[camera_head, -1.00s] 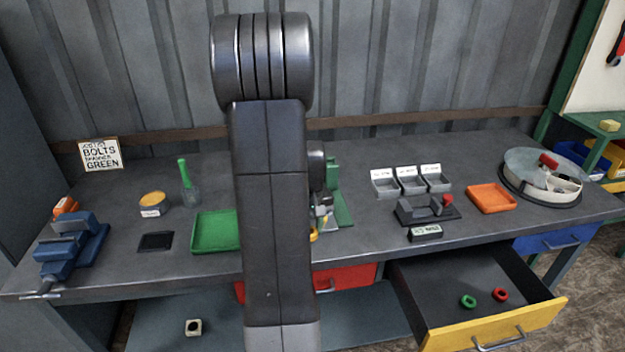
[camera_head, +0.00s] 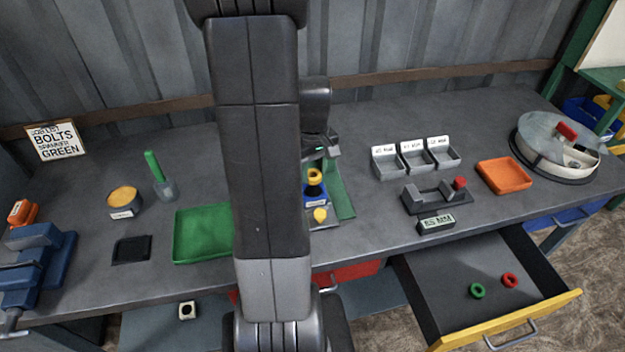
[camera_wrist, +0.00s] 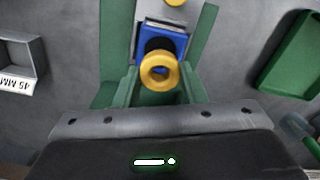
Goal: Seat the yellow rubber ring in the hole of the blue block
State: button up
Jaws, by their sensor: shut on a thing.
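The yellow rubber ring (camera_wrist: 161,72) is in front of the blue block in the wrist view, its hole facing the camera. It also shows in the head view (camera_head: 315,175), just above the blue block (camera_head: 314,190). The block (camera_wrist: 172,40) stands in a green fixture (camera_wrist: 206,25), and the ring covers part of it. My gripper (camera_wrist: 160,84) is shut on the ring. The block's hole is mostly hidden behind the ring, and I cannot tell whether they touch. In the head view my arm hides much of the gripper.
A yellow knob (camera_head: 320,215) sits in front of the block. A green tray (camera_head: 203,234) is left of my arm. Grey bins (camera_head: 415,157) and a black stand (camera_head: 436,198) are to the right. The yellow-fronted drawer (camera_head: 512,322) is open, with a green and a red ring inside.

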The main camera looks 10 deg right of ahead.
aim_at(313, 174)
notch_tip(313, 174, down, 4)
jog(key=shift+f, duration=0.2)
jog(key=shift+f, duration=0.1)
jog(key=shift+s+a+f+b, duration=0.15)
jog(key=shift+s+f+b, duration=0.4)
jog(key=shift+f, duration=0.1)
jog(key=o, duration=0.9)
jog(key=shift+o, duration=0.2)
jog(key=shift+w+r+p, duration=0.25)
jog(key=shift+r+p, duration=0.45)
jog(key=shift+p, duration=0.05)
jog(key=shift+o, duration=0.2)
jog(key=r, duration=1.2)
jog(key=shift+w+b, duration=0.25)
jog(key=shift+b, duration=0.05)
notch_tip(313, 174, down, 12)
jog(key=shift+r, duration=0.25)
